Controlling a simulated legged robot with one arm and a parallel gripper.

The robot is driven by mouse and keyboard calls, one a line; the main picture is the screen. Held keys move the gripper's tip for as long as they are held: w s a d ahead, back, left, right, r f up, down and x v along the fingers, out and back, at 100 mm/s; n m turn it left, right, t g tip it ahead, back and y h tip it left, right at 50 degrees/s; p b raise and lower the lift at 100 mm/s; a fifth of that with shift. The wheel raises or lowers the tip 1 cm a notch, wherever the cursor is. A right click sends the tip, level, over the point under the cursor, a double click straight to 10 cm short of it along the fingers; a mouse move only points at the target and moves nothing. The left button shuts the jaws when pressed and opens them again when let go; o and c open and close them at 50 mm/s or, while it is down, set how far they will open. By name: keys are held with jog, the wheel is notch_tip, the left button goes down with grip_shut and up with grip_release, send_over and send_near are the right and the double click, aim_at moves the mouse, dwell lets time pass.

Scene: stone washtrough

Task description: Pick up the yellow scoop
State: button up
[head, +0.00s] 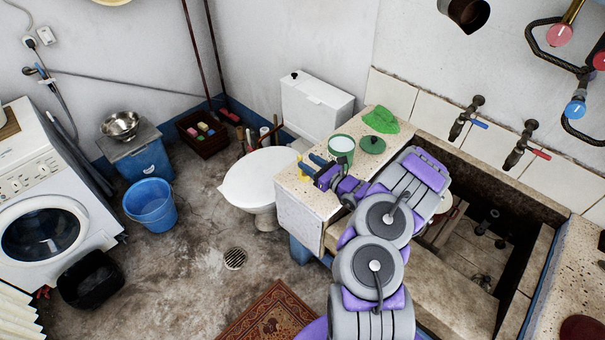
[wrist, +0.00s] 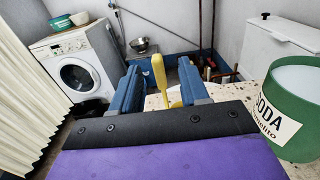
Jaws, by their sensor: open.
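The yellow scoop (wrist: 158,76) stands out between my two blue fingers in the wrist view, its upper part tall and narrow. Its lower part (wrist: 174,97) is near the speckled counter and partly hidden by my gripper. In the head view only a small bit of the scoop (head: 303,168) shows at the counter's left end, beside my fingertips. My gripper (head: 312,166) is open, low over the counter, with its fingers on either side of the scoop in the wrist view. I cannot tell whether either finger touches it.
A green tin marked SODA (wrist: 296,108) stands close right of my gripper; it also shows in the head view (head: 342,145). A green lid (head: 371,144) and green cloth (head: 380,120) lie behind. The stone trough (head: 480,250) is right; a toilet (head: 262,178) is left.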

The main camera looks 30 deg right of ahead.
aim_at(300, 155)
jog(key=x, duration=0.1)
jog(key=b+x, duration=0.1)
jog(key=x, duration=0.1)
jog(key=shift+w+a, duration=0.25)
jog(key=shift+a, duration=0.1)
jog(key=shift+w+d, duration=0.1)
jog(key=shift+w, duration=0.4)
jog(key=shift+c, duration=0.3)
jog(key=shift+a, duration=0.25)
jog(key=c, duration=0.3)
jog(key=shift+d, duration=0.1)
grip_shut()
